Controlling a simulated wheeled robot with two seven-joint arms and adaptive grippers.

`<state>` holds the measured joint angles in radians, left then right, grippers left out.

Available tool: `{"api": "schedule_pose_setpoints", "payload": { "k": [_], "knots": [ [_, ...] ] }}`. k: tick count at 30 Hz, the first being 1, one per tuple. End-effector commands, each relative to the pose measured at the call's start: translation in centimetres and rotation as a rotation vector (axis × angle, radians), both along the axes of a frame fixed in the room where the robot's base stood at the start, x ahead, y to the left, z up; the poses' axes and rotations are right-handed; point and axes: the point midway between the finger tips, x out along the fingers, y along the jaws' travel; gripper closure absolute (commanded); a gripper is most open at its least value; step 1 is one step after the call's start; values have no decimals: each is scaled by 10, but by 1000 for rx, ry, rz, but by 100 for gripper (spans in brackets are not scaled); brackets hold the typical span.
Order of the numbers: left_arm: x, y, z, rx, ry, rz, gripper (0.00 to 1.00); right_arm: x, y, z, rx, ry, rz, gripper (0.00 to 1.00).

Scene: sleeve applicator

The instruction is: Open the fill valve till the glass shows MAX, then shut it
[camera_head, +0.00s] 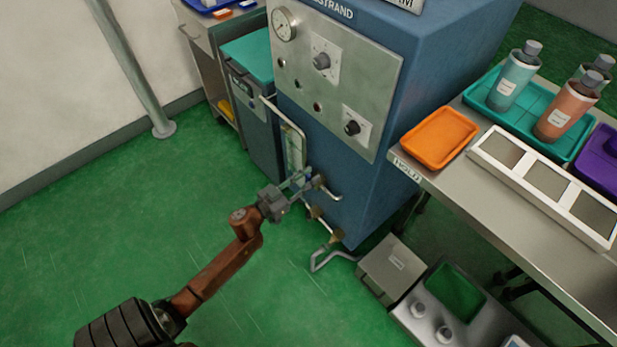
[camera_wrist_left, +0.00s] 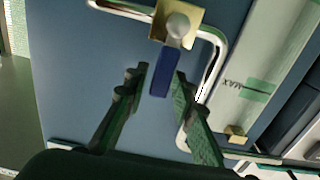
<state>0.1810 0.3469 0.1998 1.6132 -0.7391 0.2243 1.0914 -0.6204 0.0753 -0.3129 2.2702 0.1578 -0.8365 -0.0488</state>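The fill valve is a brass block (camera_wrist_left: 176,24) with a pale round hub and a blue lever (camera_wrist_left: 161,80) in the left wrist view. My left gripper (camera_wrist_left: 160,75) is open, with one finger on each side of the lever's free end; gaps show on both sides. In the head view the left gripper (camera_head: 296,184) is at the front of the blue cabinet, beside its pipework. The sight glass (camera_wrist_left: 262,60) has a green band marked MAX (camera_wrist_left: 232,84) in the wrist view. It also shows in the head view (camera_head: 292,150). I cannot tell the liquid level. My right gripper is out of view.
The blue cabinet (camera_head: 380,195) carries a gauge (camera_head: 284,24), knobs and several low pipe fittings (camera_head: 335,237). A steel table (camera_head: 470,190) at right holds an orange tray (camera_head: 438,137) and bottles. A grey box (camera_head: 391,268) stands low in front. Green floor at left is clear.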

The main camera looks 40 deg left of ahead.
Motion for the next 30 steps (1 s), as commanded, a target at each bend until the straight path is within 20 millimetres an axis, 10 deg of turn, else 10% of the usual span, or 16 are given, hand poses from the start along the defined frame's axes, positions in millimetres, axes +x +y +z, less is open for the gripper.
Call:
{"api": "schedule_pose_setpoints", "payload": {
  "k": [9,30],
  "knots": [
    [0,0,0,0,0,0,100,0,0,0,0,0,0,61],
    [7,-13,1,24,-4,-15,100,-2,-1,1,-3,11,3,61]
  ]
}}
